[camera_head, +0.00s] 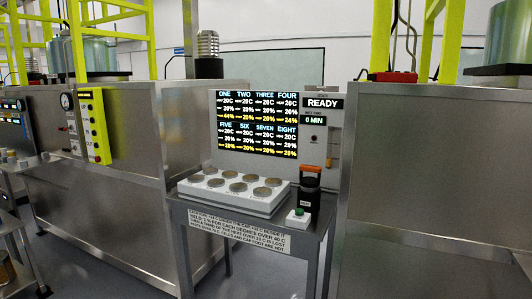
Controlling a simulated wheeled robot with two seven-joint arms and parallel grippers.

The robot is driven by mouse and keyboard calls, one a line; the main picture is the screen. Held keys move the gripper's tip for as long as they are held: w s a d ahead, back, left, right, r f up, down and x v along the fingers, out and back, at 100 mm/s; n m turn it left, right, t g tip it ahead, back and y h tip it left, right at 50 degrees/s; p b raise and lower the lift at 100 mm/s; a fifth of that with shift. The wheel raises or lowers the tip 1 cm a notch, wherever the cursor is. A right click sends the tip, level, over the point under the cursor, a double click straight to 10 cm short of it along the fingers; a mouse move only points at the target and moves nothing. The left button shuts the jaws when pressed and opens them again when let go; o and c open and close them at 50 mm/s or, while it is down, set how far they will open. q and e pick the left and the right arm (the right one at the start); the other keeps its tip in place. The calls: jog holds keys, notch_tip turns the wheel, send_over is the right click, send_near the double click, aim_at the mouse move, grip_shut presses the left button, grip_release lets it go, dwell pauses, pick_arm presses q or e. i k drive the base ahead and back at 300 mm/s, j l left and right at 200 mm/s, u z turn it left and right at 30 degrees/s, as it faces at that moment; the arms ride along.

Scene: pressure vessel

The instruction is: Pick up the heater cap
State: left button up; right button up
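A small black upright device with an orange band near its top and a pale label low on its front, which looks like the heater cap (309,178), stands at the right back of a grey metal table (250,226). Its details are too small to read clearly. To its left is a white block (235,204) with several round metal-coloured discs on top. Neither of my grippers is in view.
A display panel (257,124) and READY sign (322,103) stand behind. Large metal cabinets (430,170) flank the table on both sides.

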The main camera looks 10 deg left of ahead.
aim_at(310, 185)
jog(key=i+j+u, duration=0.1)
jog(key=i+u, duration=0.2)
jog(key=i, duration=0.55)
